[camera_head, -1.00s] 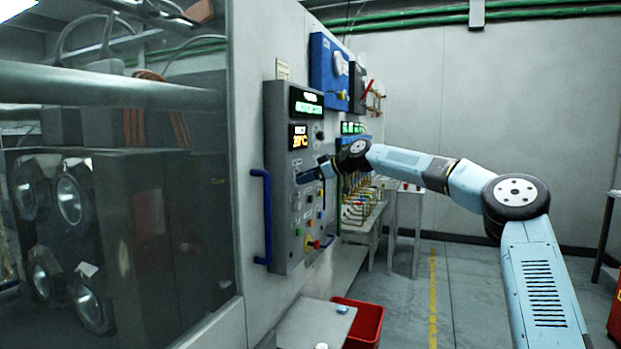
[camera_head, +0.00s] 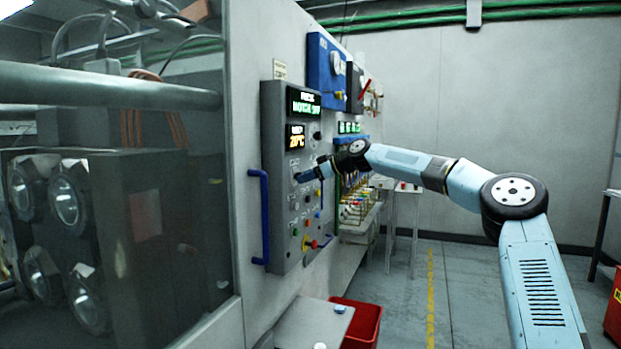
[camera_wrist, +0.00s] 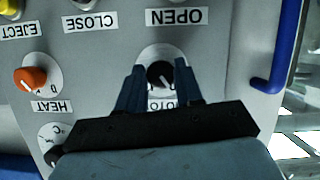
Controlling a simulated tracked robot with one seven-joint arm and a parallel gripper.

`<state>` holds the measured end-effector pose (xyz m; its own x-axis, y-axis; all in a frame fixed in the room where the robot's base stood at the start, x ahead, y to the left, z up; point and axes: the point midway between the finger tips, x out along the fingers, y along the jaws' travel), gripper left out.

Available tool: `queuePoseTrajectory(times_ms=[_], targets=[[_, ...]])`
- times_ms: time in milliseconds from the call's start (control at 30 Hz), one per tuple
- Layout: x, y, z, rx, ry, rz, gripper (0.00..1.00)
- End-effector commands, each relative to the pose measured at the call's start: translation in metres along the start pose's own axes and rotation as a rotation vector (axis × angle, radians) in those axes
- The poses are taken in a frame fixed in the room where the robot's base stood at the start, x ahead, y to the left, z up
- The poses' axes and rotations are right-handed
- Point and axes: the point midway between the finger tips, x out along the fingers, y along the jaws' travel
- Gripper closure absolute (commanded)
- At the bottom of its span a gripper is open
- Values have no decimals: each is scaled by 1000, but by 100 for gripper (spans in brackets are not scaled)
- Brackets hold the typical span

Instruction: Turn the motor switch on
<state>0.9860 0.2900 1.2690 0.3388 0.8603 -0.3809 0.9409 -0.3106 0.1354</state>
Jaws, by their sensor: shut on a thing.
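The motor switch is a black round knob (camera_wrist: 159,73) on a pale round plate in the wrist view. The label below it is upside down and partly hidden; it reads like "MOTOR". My gripper (camera_wrist: 161,84) has its two dark blue fingers on either side of the knob, shut on it. In the head view my gripper (camera_head: 303,177) reaches from the right to the grey control panel (camera_head: 279,225). The knob is hidden there behind the fingers.
An orange HEAT knob (camera_wrist: 31,80) and a dial (camera_wrist: 52,138) sit to the left in the wrist view. A blue handle (camera_wrist: 279,50) is at the right. Below the panel stands a red bin (camera_head: 362,322).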

Motion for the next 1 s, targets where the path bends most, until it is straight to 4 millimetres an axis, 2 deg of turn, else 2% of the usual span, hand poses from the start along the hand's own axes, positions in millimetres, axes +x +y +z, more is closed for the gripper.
queuePoseTrajectory(times_ms=[367,1000], targets=[[4,-2,-5,196,11,-86,95],[4,1,-2,753,26,-316,95]])
